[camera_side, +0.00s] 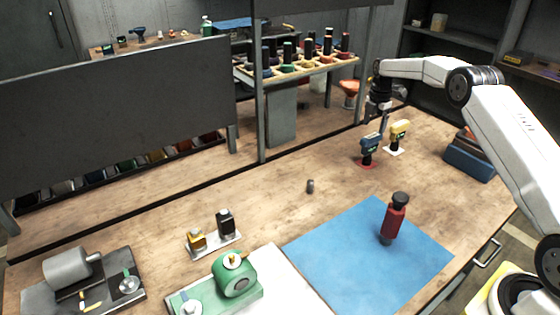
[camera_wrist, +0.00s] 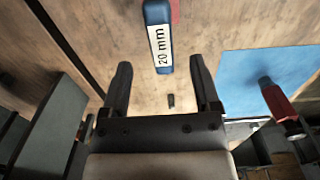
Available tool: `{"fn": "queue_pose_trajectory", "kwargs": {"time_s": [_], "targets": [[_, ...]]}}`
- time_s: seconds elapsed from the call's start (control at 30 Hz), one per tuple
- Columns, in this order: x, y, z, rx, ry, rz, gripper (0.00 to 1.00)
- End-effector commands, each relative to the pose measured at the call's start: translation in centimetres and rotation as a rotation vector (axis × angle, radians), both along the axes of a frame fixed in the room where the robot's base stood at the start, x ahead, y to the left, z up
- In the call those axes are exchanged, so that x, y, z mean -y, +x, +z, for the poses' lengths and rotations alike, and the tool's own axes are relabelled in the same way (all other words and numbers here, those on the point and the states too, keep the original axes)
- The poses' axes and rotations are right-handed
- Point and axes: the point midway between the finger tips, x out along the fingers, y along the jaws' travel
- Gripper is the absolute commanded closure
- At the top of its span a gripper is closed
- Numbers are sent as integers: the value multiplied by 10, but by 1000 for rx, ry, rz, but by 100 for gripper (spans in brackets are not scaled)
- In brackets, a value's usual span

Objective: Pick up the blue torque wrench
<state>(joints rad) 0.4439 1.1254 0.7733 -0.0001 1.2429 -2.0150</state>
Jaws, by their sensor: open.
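The blue torque wrench (camera_side: 370,143) stands upright on a small red base (camera_side: 365,164) toward the back right of the bench. In the wrist view the blue wrench (camera_wrist: 151,14) carries a white label reading "20 mm" and lies ahead of and between the open fingers. My gripper (camera_side: 385,120) is open and empty, just above and to the right of the blue wrench in the side view. In the wrist view my gripper (camera_wrist: 160,68) has a clear gap between its fingers. I cannot tell whether any finger touches the wrench.
A red tool (camera_side: 394,218) stands on a blue mat (camera_side: 330,250). A small dark cylinder (camera_side: 310,186) stands alone on open bench. A dark blue box (camera_side: 469,160) is at the right edge.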

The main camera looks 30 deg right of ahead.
Motion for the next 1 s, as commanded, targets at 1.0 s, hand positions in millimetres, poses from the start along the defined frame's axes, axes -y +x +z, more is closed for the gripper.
{"fn": "queue_pose_trajectory", "kwargs": {"time_s": [1.0], "targets": [[-2, -1, -68, 1, 0, 0, 21]]}}
